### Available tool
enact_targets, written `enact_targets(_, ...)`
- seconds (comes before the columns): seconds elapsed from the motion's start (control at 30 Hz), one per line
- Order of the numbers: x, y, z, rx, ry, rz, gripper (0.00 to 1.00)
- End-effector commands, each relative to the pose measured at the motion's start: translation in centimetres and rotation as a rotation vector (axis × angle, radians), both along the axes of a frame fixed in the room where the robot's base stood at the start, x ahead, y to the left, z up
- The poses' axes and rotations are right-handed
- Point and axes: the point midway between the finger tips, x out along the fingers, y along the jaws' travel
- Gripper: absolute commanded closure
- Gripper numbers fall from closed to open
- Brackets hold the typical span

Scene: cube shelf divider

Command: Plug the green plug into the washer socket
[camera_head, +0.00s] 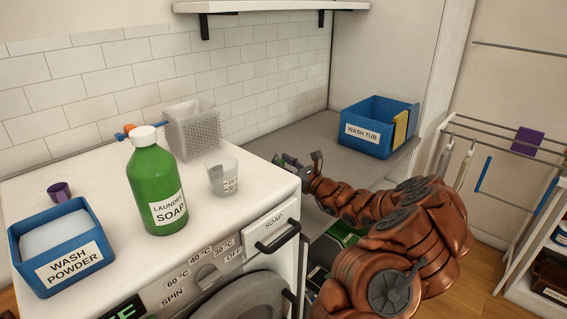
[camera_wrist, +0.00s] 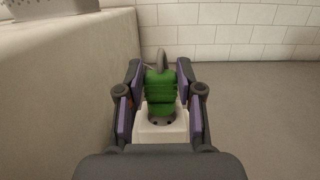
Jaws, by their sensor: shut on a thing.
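The green plug (camera_wrist: 160,88) is between the two purple-padded fingers of my gripper (camera_wrist: 160,105) in the wrist view, and the gripper is shut on it. A grey cord loops up from the plug's far end. A white block with a round grey face (camera_wrist: 147,131) and two dark spots, apparently a socket, lies right below the plug in the picture. I cannot tell whether the plug touches it or sits in it. No label shows on it. In the head view my gripper (camera_head: 294,162) is low beside the washer's (camera_head: 255,177) back right edge; the plug is hidden there.
The washer's pale side stands close left of my gripper. A grey counter (camera_head: 290,135) and tiled wall lie behind. A blue wash tub (camera_head: 372,145) stands right on the counter. The green soap bottle (camera_head: 157,180), measuring cup (camera_head: 222,177) and powder box (camera_head: 62,248) stand on the washer.

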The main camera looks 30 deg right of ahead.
Motion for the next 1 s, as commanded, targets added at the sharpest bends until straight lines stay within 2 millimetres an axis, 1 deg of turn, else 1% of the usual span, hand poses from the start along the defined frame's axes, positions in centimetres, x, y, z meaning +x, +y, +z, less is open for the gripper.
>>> enact_targets(1.0,0.0,0.0,-1.9,0.0,0.0,0.0,1.0)
